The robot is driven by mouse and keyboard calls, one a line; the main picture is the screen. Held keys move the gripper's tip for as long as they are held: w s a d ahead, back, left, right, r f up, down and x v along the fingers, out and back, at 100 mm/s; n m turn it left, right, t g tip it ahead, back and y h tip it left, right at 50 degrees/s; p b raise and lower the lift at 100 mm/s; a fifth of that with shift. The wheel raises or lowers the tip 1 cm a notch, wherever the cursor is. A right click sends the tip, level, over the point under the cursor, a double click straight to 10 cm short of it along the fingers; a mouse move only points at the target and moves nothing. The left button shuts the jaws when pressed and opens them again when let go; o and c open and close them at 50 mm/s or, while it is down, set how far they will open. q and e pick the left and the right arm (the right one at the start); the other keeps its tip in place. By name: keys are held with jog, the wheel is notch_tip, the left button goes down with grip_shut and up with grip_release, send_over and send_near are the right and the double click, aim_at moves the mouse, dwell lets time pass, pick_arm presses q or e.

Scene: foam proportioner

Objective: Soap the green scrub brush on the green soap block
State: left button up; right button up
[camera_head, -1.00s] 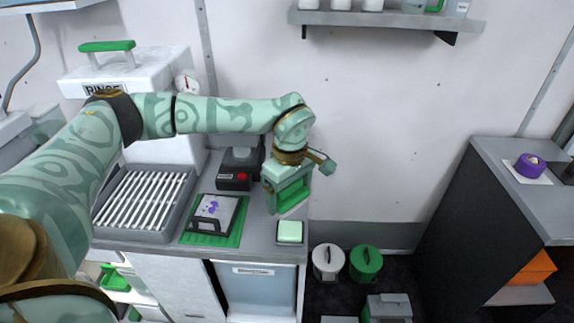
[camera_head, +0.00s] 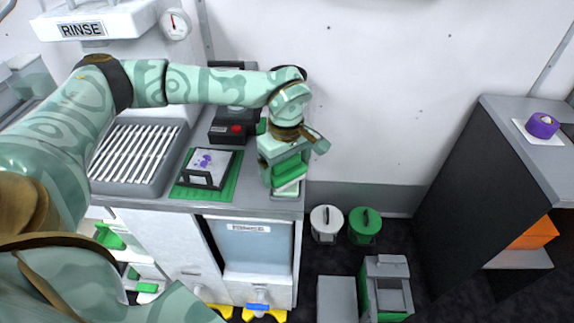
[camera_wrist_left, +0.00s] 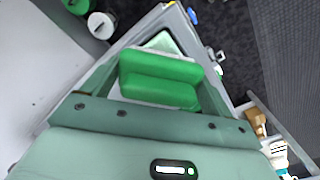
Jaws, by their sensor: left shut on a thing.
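My left gripper (camera_head: 284,168) is shut on the green scrub brush (camera_head: 289,172), at the front right corner of the counter. The brush also shows in the left wrist view (camera_wrist_left: 160,80), between the fingers. The pale green soap block (camera_wrist_left: 165,43) shows partly beyond the brush in the left wrist view. In the head view, the brush and gripper cover most of the block, low over its dish. I cannot tell whether the bristles touch the soap. My right gripper is not in view.
A framed plate with purple stains (camera_head: 209,166) lies on a green mat (camera_head: 222,190) left of the gripper. A black box with a red button (camera_head: 232,132) stands behind. A slatted sink (camera_head: 133,155) is at left. Bins (camera_head: 364,224) stand on the floor at right.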

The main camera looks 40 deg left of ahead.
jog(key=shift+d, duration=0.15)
pick_arm(q)
jog(key=shift+f, duration=0.2)
dwell(0.5)
jog(key=shift+f, duration=0.25)
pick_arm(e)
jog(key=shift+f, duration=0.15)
pick_arm(q)
jog(key=shift+s+f, duration=0.1)
jog(key=shift+f, duration=0.05)
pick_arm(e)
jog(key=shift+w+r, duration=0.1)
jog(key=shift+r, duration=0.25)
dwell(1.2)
pick_arm(q)
notch_tip(320, 180, up, 7)
jog(key=p, duration=0.7)
jog(key=shift+r, duration=0.2)
jog(key=shift+f, duration=0.1)
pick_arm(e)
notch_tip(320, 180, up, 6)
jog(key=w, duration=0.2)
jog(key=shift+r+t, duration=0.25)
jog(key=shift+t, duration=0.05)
